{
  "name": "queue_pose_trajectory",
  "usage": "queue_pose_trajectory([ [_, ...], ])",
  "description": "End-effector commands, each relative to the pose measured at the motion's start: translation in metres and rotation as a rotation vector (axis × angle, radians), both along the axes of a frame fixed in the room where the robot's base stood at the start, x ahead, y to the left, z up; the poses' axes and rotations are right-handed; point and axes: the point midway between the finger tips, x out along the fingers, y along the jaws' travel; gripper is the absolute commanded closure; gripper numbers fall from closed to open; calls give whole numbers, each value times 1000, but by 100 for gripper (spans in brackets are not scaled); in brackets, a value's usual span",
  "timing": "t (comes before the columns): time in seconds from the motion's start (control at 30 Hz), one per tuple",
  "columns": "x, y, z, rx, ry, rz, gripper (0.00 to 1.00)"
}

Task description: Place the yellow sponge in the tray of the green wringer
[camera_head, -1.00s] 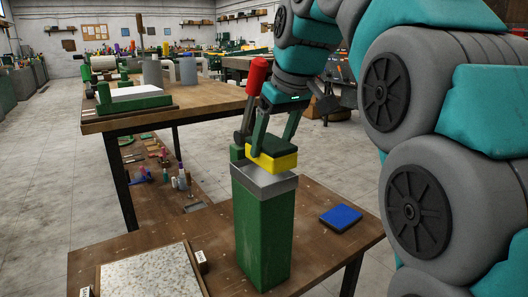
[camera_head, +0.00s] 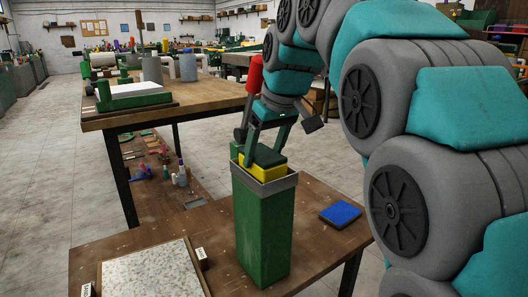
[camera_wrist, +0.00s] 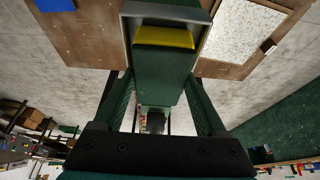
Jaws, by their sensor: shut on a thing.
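The yellow sponge (camera_head: 263,171) has a dark green upper part and sits within the grey tray (camera_head: 277,187) on top of the tall green wringer (camera_head: 263,230). The tray's front rim hides the sponge's lower edge, so I cannot tell whether it touches the tray floor. My gripper (camera_head: 266,150) is shut on the sponge's green upper part from above. In the wrist view, the fingers flank that green block, with the yellow part (camera_wrist: 163,38) beyond it and the tray rim (camera_wrist: 128,38) around it.
A red-handled lever (camera_head: 255,74) rises behind the tray, close to my gripper. A blue pad (camera_head: 340,214) lies on the low table (camera_head: 318,248) to the right. A speckled panel (camera_head: 150,272) is at front left. A taller wooden bench (camera_head: 200,103) stands behind.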

Motion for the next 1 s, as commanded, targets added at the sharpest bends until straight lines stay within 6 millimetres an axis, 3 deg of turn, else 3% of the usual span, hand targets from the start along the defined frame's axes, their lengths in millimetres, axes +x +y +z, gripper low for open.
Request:
queue_pose_trajectory([
  [0.17, 0, 0, -4, -1, 1, 0, 89],
  [0.2, 0, 0, -4, -1, 1, 0, 24],
  [0.4, 0, 0, -4, 0, 1, 0, 2],
  [0.77, -2, -1, 6, 0, 0, 0, 0],
  [1.0, -11, -8, 36, 1, -1, -1, 0],
])
